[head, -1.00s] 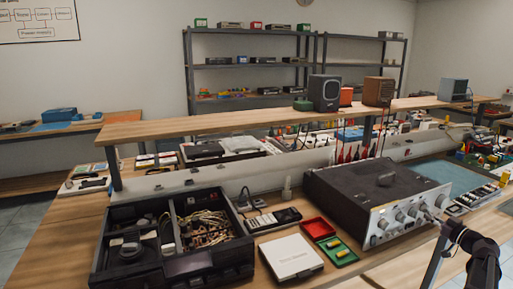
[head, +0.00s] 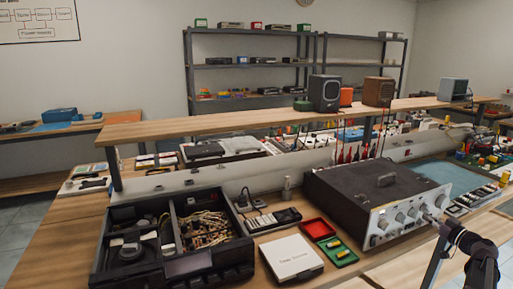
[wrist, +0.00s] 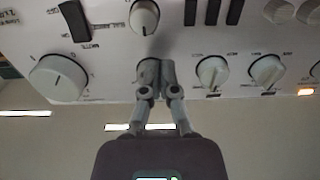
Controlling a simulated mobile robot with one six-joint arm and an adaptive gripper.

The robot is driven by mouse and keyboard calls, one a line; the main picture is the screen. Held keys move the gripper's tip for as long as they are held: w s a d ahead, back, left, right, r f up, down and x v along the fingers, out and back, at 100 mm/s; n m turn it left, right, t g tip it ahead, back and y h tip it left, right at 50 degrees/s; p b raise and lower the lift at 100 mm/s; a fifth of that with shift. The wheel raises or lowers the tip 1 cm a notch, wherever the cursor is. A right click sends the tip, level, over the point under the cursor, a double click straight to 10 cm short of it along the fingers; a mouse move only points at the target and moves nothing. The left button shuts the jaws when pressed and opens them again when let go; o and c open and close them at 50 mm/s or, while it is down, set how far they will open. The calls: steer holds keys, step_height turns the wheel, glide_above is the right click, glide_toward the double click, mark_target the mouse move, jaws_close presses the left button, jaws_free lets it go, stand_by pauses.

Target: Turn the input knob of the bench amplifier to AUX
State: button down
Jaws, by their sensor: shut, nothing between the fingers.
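The bench amplifier (head: 345,190) is a dark box with a pale front panel, on the right of the bench in the head view. In the wrist view its panel (wrist: 112,95) fills the top, with several pale knobs and dark switches. My gripper (wrist: 159,92) is shut and empty. Its fingertips are right at a small middle knob (wrist: 148,70) and partly hide it; I cannot tell whether they touch it. I cannot read which knob is the input knob or where AUX is. In the head view my gripper (head: 432,220) is at the right part of the panel.
A large knob (wrist: 58,78) is left of my fingers; another knob (wrist: 144,17) is close above, and one more (wrist: 211,72) is to the right. In the head view, a green tray (head: 338,252) and an open black case (head: 170,240) lie left of the amplifier.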

steer(key=shift+f, duration=0.1)
steer(key=shift+a+f+b, duration=0.15)
steer(key=shift+f+b, duration=0.1)
steer(key=shift+b, duration=0.1)
steer(key=shift+s, duration=0.1)
steer(key=v, duration=0.6)
stand_by(0.7)
